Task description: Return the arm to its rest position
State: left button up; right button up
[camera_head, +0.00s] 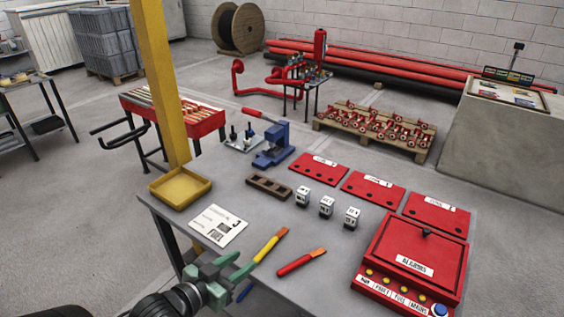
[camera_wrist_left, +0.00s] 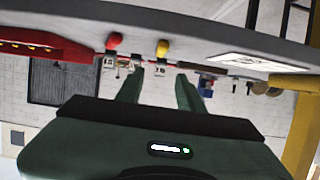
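My left gripper (camera_head: 238,264) is at the front edge of the grey work table (camera_head: 226,188), at the bottom of the head view. Its green fingers are apart, with nothing seen between them. The left wrist view, which looks upside down, also shows the two fingers apart (camera_wrist_left: 159,92). A yellow-handled tool (camera_head: 268,247) lies just beyond the fingertips; whether they touch it I cannot tell. A red-handled tool (camera_head: 298,263) lies to its right. A small blue piece (camera_head: 244,292) shows below the gripper, mostly hidden. My right gripper is not in view.
A white printed sheet (camera_head: 218,226) and a yellow tray (camera_head: 181,188) lie left on the table, by a yellow post (camera_head: 160,80). A red control box (camera_head: 415,252) stands at the right. Several small white blocks (camera_head: 326,206) stand mid-table.

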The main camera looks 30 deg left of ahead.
pick_arm(q)
jog(key=s+d+f+m+g+y, duration=0.1)
jog(key=s+d+f+g, duration=0.35)
jog(key=s+d, duration=0.2)
jog(key=s+d+f+g, duration=0.4)
jog(key=s+d+g, duration=0.2)
jog(key=s, duration=0.2)
notch_tip(320, 180, down, 26)
jog(key=s+g, duration=0.1)
jog(key=s, duration=0.1)
jog(key=s+a+f+g, duration=0.1)
jog(key=s+a+f, duration=0.1)
jog(key=s+f, duration=1.3)
jog(key=shift+a+f, duration=0.15)
jog(key=shift+a, duration=0.15)
jog(key=shift+s, duration=0.1)
